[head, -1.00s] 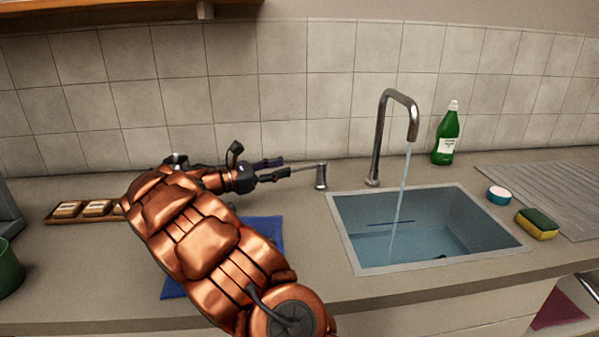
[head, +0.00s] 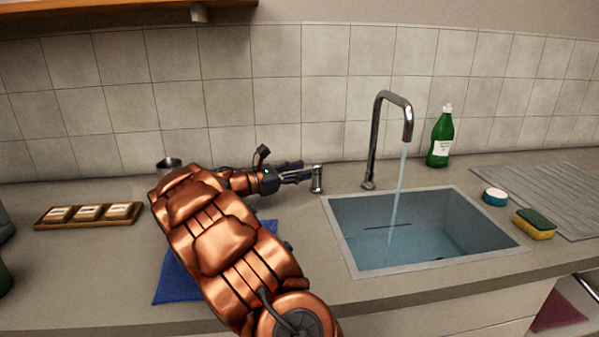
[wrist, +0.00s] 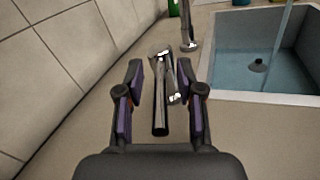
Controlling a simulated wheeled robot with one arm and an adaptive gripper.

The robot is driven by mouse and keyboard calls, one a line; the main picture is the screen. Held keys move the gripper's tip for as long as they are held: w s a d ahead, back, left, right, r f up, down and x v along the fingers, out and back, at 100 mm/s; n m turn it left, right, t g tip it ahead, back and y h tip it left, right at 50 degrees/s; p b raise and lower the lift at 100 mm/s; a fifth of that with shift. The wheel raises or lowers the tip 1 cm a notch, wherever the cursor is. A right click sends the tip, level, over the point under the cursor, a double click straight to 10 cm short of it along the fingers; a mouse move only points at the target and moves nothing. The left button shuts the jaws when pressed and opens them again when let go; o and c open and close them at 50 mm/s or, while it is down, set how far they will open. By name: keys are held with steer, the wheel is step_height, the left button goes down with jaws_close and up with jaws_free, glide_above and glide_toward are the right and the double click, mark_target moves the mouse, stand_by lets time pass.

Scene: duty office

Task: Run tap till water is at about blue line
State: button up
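A chrome tap spout (head: 392,98) pours a stream of water (head: 397,195) into the sink (head: 345,258). The blue line (head: 387,227) is a short dark-blue mark on the sink's inner wall. The water surface (head: 400,252) appears a little below it. The tap's lever post (head: 316,180) stands left of the spout, its handle pointing toward my gripper (head: 290,171). In the wrist view, my gripper (wrist: 161,98) is open, with the lever handle (wrist: 160,98) between its two fingers and a visible gap on each side.
A green bottle (head: 441,138) stands behind the sink. A blue-and-white round item (head: 495,197) and a yellow-green sponge (head: 535,224) sit at its right.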

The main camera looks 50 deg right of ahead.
steer(key=shift+d, duration=0.1)
jaws_close()
stand_by(0.7)
